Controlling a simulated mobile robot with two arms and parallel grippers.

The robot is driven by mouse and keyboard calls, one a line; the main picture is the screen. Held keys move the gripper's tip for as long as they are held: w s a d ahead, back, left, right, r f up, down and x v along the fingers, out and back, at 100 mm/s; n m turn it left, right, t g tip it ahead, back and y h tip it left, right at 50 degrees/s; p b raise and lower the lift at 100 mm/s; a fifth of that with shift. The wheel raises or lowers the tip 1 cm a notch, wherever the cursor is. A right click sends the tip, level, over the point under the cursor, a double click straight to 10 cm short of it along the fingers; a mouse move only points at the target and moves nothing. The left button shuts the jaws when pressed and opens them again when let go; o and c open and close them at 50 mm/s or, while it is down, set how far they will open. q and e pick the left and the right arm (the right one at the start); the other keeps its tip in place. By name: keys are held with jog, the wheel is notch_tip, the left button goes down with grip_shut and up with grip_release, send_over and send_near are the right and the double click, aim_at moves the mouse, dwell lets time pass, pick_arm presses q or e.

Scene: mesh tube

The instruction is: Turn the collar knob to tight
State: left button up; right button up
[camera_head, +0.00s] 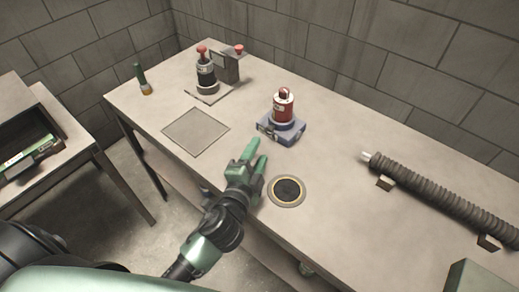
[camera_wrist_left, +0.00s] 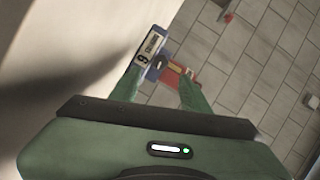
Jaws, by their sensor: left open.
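My left gripper (camera_head: 253,153) reaches over the table in the head view, its two green fingers apart and nothing held between them. It points at a red cylinder (camera_head: 283,107) with a red knob on top, which stands upright in a grey collar on a blue base (camera_head: 270,129). The fingertips are in front of this base, apart from the red cylinder. In the left wrist view the open fingers (camera_wrist_left: 158,88) frame a blue part with a white label (camera_wrist_left: 151,45) and a red part (camera_wrist_left: 184,78). I cannot tell which way the collar is turned. My right gripper is not seen.
A dark round inset (camera_head: 287,191) lies by the front edge. A flat grey square plate (camera_head: 196,131) and a black cylinder with a red knob (camera_head: 205,75) are at left. A ribbed dark tube (camera_head: 440,193) lies at right. The tabletop behind the blue base is clear.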

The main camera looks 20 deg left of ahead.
aim_at(268, 132)
pick_arm(q)
jog(key=shift+r, duration=0.1)
jog(key=r+n+p, duration=0.1)
jog(key=p, duration=0.1)
jog(key=a+r+n+g+h+p, duration=0.1)
jog(key=n+p, duration=0.1)
jog(key=shift+w+r+p, duration=0.1)
jog(key=shift+w+p, duration=0.05)
jog(key=shift+p, duration=0.2)
jog(key=shift+a+n+g+p, duration=0.2)
jog(key=shift+n+g+p, duration=0.15)
jog(key=shift+n, duration=0.25)
jog(key=shift+w+f+h, duration=0.25)
jog(key=shift+f+h, duration=0.05)
jog(key=shift+h, duration=0.1)
jog(key=x, duration=0.7)
jog(key=shift+w+d+f, duration=0.1)
jog(key=shift+f, duration=0.2)
